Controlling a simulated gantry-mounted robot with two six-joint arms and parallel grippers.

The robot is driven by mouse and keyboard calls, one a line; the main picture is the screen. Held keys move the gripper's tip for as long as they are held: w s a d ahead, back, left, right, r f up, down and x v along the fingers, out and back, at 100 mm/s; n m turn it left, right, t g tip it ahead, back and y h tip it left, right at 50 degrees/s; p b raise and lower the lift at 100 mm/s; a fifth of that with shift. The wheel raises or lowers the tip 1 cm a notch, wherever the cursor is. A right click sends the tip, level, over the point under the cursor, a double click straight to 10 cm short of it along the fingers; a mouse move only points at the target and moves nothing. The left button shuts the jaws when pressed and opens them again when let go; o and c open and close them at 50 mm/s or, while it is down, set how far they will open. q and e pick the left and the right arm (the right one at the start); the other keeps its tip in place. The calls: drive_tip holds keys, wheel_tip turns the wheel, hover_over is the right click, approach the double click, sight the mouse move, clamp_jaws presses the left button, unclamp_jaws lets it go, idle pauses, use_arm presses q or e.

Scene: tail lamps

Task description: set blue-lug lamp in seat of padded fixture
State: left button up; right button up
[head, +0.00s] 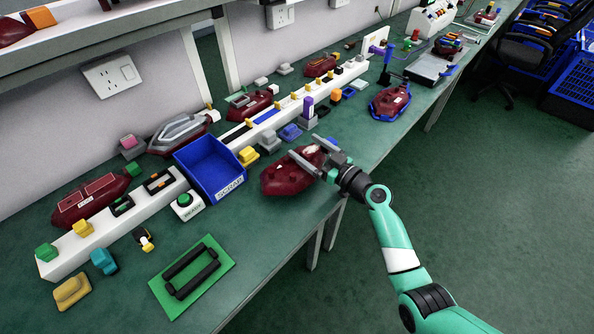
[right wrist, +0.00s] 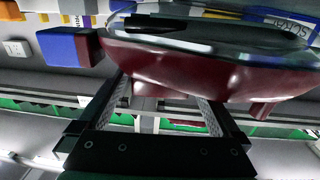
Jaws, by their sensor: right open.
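A dark red lamp (head: 284,177) lies on the green bench, right of the blue bin. My right gripper (head: 304,146) is open, with its fingers at this lamp's right end. In the right wrist view the lamp's glossy red body (right wrist: 190,72) spans the top, just beyond the open fingers (right wrist: 165,85); I cannot tell whether they touch it. My left gripper is out of view.
A blue bin labelled SCRAP (head: 210,168) and a green button box (head: 187,205) stand left of the lamp. Another red lamp with blue around its base (head: 390,101) sits farther right. Small coloured blocks line a white rail behind.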

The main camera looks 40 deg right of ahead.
drive_tip(key=shift+s, duration=0.1)
clamp_jaws()
idle(0.4)
drive_tip(key=shift+r, duration=0.1)
wheel_tip(320, 180, up, 4)
drive_tip(key=p, duration=0.3)
drive_tip(key=shift+s+a+r, duration=0.1)
drive_tip(key=shift+s, duration=0.05)
drive_tip(key=s+a+r+p, duration=0.2)
drive_tip(key=s+r+p, duration=0.2)
drive_tip(key=s, duration=0.2)
drive_tip(key=s+a+r+p, duration=0.3)
drive_tip(key=s+r+p, duration=0.1)
drive_tip(key=s, duration=0.2)
drive_tip(key=shift+s+a+r, duration=0.25)
drive_tip(key=shift+a+r, duration=0.05)
